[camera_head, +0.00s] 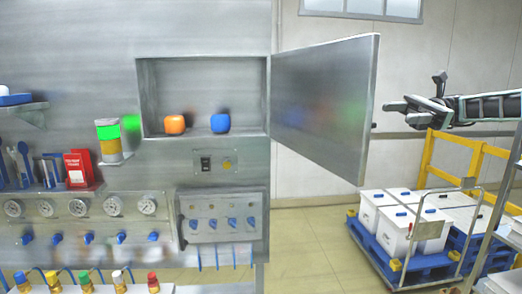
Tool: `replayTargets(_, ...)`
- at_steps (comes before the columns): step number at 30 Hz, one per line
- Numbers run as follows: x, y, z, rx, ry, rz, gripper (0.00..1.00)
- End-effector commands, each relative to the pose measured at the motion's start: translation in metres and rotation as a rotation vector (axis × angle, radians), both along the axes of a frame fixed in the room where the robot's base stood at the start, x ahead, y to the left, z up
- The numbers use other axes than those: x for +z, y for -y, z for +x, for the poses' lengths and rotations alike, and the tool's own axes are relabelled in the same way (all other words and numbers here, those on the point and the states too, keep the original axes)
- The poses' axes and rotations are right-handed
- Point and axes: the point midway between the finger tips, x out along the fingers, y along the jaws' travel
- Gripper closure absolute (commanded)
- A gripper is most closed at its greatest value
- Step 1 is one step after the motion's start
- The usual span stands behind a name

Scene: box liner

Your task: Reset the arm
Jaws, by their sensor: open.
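My gripper (414,98) is at the right of the view, on my dark arm reaching in from the right edge. It is open, with its fingers apart and nothing between them. It is in the air to the right of the swung-open metal cabinet door (325,105) and apart from it. An orange block (174,124) and a blue block (220,123) stand inside the open wall cabinet (200,80).
A panel with a row of gauges (77,208) and several blue valves is at lower left. A red box (78,168) stands on a small shelf. A cart (422,275) with white bins (395,238) and a yellow rail (457,155) are below my arm. Floor between panel and cart is clear.

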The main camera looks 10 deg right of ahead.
Motion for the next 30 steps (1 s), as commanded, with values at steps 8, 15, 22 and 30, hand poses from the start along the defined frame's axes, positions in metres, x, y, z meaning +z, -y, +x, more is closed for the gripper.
replayTargets(8, -0.060, -0.083, 0.018, 0.022, -0.008, -0.219, 0.48)
replayTargets(15, -0.193, -0.174, -0.017, 0.149, 0.201, -0.744, 0.48)
replayTargets(22, -0.261, -0.169, -0.075, 0.381, 0.583, -1.126, 0.48)
replayTargets(30, -0.279, -0.147, -0.122, 0.636, 0.996, -1.320, 0.48)
